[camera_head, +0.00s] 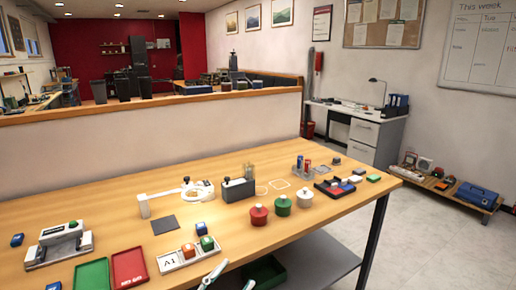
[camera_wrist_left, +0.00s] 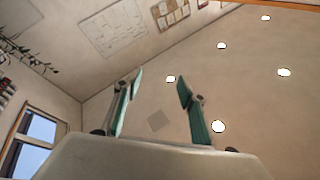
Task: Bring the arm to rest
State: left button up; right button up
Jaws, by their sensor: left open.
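My left gripper (camera_head: 234,275) shows at the bottom edge of the head view, with only its teal fingertips in the picture, in front of the table's near edge. In the left wrist view my left gripper (camera_wrist_left: 160,82) is open, its two teal fingers wide apart with nothing between them. That camera looks up at the ceiling and walls, so the gripper points upward. The rest of the left arm is hidden in the head view. My right gripper is in neither view.
The wooden table (camera_head: 330,228) carries a label tray (camera_head: 190,258), green and red trays (camera_head: 128,266), a grey device (camera_head: 60,244) and several lidded pots, including a red one (camera_head: 259,215). A green bin (camera_head: 264,272) sits below. Open floor (camera_head: 440,235) lies right of the table.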

pick_arm(q)
jog(key=s+a+f+n+g+y, duration=0.1)
jog(key=s+a+f+n+y, duration=0.2)
jog(key=f, duration=0.5)
jog(key=s+a+f+n+g+y, duration=0.1)
jog(key=a+f+n+y, duration=0.3)
jog(key=f, duration=0.5)
jog(key=s+a+f+n+g+y, duration=0.1)
jog(key=s+a+f+g, duration=0.1)
jog(key=s+f, duration=0.4)
jog(key=s+a+f+n+g+y, duration=0.1)
jog(key=s+a+f+g+y, duration=0.1)
jog(key=s+a+f, duration=0.3)
notch_tip(320, 180, down, 4)
jog(key=shift+s+a+f+g+p, duration=0.3)
jog(key=shift+s+g, duration=0.2)
jog(key=shift+s, duration=0.35)
jog(key=shift+r, duration=0.1)
